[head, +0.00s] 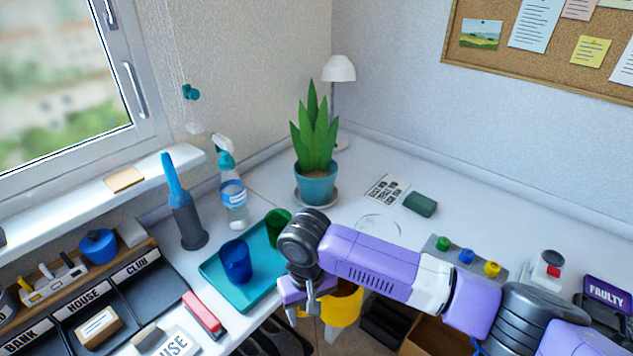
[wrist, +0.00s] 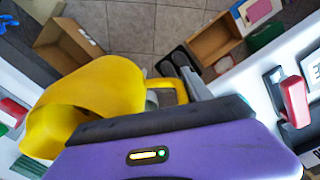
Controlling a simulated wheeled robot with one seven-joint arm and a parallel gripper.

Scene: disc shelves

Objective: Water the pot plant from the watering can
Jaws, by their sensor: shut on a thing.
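The pot plant (head: 315,140) has tall green leaves in a teal pot (head: 317,186) on a saucer, at the back of the desk near the corner. The yellow watering can (head: 345,306) is partly hidden behind my arm in the head view, at the desk's front edge. In the wrist view the can (wrist: 105,88) fills the left side, above the purple gripper body. My gripper (head: 302,303) is shut on the can, in front of the plant and lower in the picture. The grip itself is mostly hidden.
A teal tray (head: 213,271) with a blue cup (head: 236,262) and a green cup (head: 277,226) lies left of my gripper. A spray bottle (head: 232,190) and a lamp (head: 339,70) flank the plant. Colored buttons (head: 466,257) stand right, behind my arm. Open boxes (wrist: 213,42) are on the floor.

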